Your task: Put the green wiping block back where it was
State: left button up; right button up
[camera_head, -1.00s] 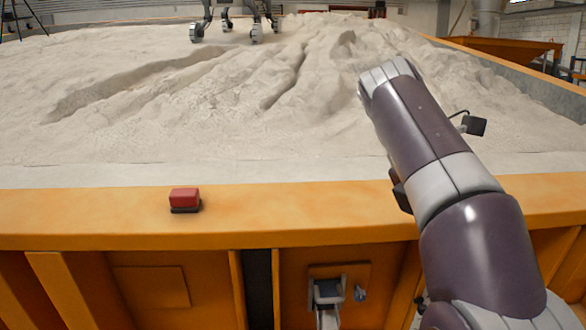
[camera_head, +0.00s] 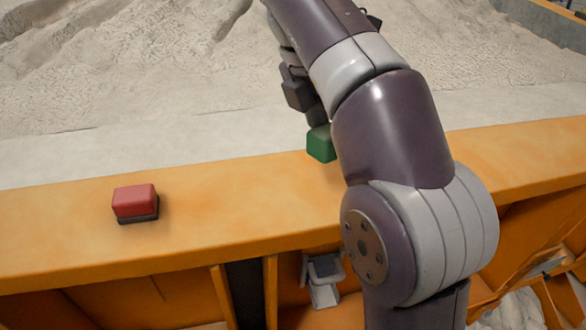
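The green wiping block (camera_head: 320,144) is at the inner part of the orange rim, just left of my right forearm, which hides its right side. My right gripper (camera_head: 316,115) is a dark shape directly above the block and seems to meet its top. Its fingers are mostly hidden behind my arm, so I cannot tell whether they grip the block. I also cannot tell whether the block rests on the rim or is just above it. My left gripper is out of view.
A red block on a black base (camera_head: 135,202) sits on the orange rim (camera_head: 230,205) to the left. The rim between it and the green block is clear. Pale sand (camera_head: 130,70) fills the bed beyond. A grey latch (camera_head: 323,278) is on the front wall below the rim.

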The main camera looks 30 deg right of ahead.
jog(key=w+a+f, duration=0.1)
jog(key=w+a, duration=0.1)
jog(key=w, duration=0.1)
jog(key=w+a+f+p, duration=0.1)
jog(key=shift+w+a+f, duration=0.15)
jog(key=shift+a+f, duration=0.1)
jog(key=shift+f, duration=0.1)
notch_tip(320, 180, down, 4)
jog(key=shift+w, duration=0.1)
jog(key=shift+s, duration=0.35)
jog(key=shift+w+f, duration=0.15)
jog(key=shift+f, duration=0.1)
jog(key=o, duration=1.4)
jog(key=shift+w, duration=0.25)
jog(key=shift+s, duration=0.15)
jog(key=shift+s, duration=0.1)
